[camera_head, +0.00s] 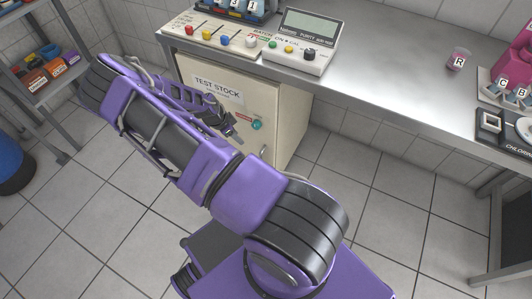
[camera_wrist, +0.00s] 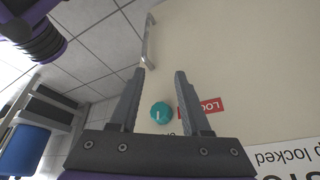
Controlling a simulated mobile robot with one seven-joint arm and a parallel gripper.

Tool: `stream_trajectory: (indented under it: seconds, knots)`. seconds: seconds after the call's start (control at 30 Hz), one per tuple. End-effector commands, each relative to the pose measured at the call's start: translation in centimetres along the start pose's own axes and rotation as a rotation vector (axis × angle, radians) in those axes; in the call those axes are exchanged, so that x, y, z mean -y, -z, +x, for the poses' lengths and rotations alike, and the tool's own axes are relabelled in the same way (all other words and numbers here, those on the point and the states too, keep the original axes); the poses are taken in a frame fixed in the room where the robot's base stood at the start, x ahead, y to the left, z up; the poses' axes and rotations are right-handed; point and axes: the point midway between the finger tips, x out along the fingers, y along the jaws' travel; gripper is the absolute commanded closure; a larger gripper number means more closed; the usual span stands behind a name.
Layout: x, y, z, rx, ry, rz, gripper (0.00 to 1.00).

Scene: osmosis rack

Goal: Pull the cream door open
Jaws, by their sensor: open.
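The cream door (camera_head: 258,103) is the front of a cabinet under the steel bench and looks shut. It bears a TEST STOCK sign (camera_head: 218,88), a teal knob (camera_head: 257,124) and a small metal bar handle (camera_head: 263,150). In the wrist view the door (camera_wrist: 250,55) fills the right side, with the handle (camera_wrist: 148,40) at top centre, the teal knob (camera_wrist: 160,114) and a red label (camera_wrist: 210,106) partly behind a finger. My gripper (camera_wrist: 160,74) is open and empty in front of the door. The handle shows beyond the fingertips; contact is not visible.
The steel bench (camera_head: 375,70) overhangs the cabinet and carries a button panel (camera_head: 225,42) and a meter (camera_head: 300,42). A shelf rack (camera_head: 45,75) and a blue barrel (camera_head: 12,165) stand at left. The tiled floor (camera_head: 345,185) right of the cabinet is clear.

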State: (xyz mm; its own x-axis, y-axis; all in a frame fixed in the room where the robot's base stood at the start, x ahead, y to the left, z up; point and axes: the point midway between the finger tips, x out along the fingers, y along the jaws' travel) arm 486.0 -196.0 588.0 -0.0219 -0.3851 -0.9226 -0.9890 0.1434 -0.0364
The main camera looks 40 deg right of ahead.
Motion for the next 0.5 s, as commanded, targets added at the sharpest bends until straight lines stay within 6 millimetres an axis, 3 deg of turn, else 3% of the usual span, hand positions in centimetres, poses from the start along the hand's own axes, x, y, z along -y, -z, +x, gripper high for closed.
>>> stream_trajectory:
  seconds: [0.03, 0.13, 0.33, 0.5]
  knots:
    - [-1.3, 0.2, 1.4, 0.001, -0.029, 0.016, 0.53]
    - [-2.5, 0.4, 2.6, 0.002, -0.056, 0.034, 0.53]
    - [-2.9, 0.4, 4.9, 0.002, -0.062, 0.036, 0.53]
    - [-3.1, 0.4, 8.4, 0.002, -0.061, 0.036, 0.53]
